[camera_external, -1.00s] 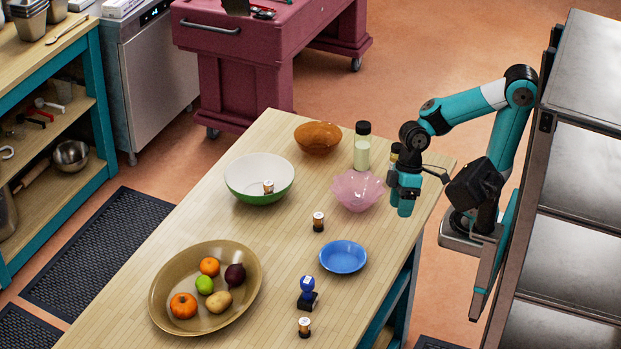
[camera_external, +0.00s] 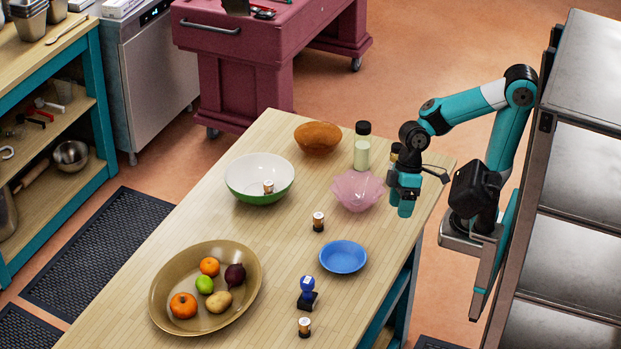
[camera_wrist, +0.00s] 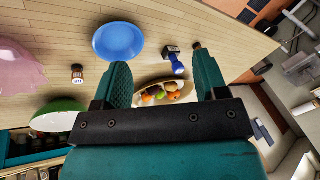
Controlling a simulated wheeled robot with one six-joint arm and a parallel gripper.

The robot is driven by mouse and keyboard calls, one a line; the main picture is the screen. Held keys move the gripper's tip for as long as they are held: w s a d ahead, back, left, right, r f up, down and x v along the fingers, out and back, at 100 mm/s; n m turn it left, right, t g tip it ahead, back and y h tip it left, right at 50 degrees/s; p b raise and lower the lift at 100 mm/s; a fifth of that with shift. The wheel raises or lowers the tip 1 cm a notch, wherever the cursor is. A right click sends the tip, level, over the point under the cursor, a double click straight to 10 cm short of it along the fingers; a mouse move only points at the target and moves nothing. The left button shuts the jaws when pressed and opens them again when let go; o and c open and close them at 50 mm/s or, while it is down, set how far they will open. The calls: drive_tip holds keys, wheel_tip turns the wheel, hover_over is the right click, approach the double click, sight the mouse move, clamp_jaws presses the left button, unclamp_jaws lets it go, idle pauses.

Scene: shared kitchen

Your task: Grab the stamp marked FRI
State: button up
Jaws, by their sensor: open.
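Three small stamps with dark bases and pale-topped brown bodies are in the external view. One (camera_external: 318,221) stands mid-table, one (camera_external: 268,187) is at the green-and-white bowl, and one (camera_external: 304,327) is near the front. A blue-handled stamp (camera_external: 307,292) stands near the front one. The lettering is too small to read, so I cannot tell which is FRI. The wrist view shows a small stamp (camera_wrist: 77,75) with a white label and the blue-handled stamp (camera_wrist: 175,62). My gripper (camera_external: 405,210) is open and empty above the table's right edge, beside the pink bowl; its fingers show in the wrist view (camera_wrist: 163,75).
The pink bowl (camera_external: 357,190), blue plate (camera_external: 343,257), green-and-white bowl (camera_external: 240,170) and brown bowl (camera_external: 318,138) stand on the wooden table (camera_external: 205,222). A platter (camera_external: 160,290) holds fruit and vegetables. A pale bottle (camera_external: 361,153) stands behind the pink bowl. The table's middle is mostly clear.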

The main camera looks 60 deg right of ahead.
drive_tip(key=n+t+p, duration=0.2)
drive_tip(key=t+p, duration=0.1)
drive_tip(key=t, duration=0.2)
approach(308, 280)
drive_tip(key=p+x, duration=0.1)
drive_tip(key=x, duration=0.2)
drive_tip(key=p+x, duration=0.1)
drive_tip(key=x, duration=0.2)
drive_tip(key=shift+w+d+f, duration=0.1)
drive_tip(key=shift+w+d, duration=0.05)
drive_tip(key=shift+w, duration=0.15)
drive_tip(key=shift+s+a+p+x, duration=0.15)
drive_tip(key=shift+p+x, duration=0.35)
drive_tip(key=shift+x, duration=0.95)
drive_tip(key=shift+s+a+p+x, duration=0.15)
drive_tip(key=shift+p+x, duration=0.35)
drive_tip(key=shift+x, duration=1)
drive_tip(key=shift+d, duration=0.1)
clamp_jaws()
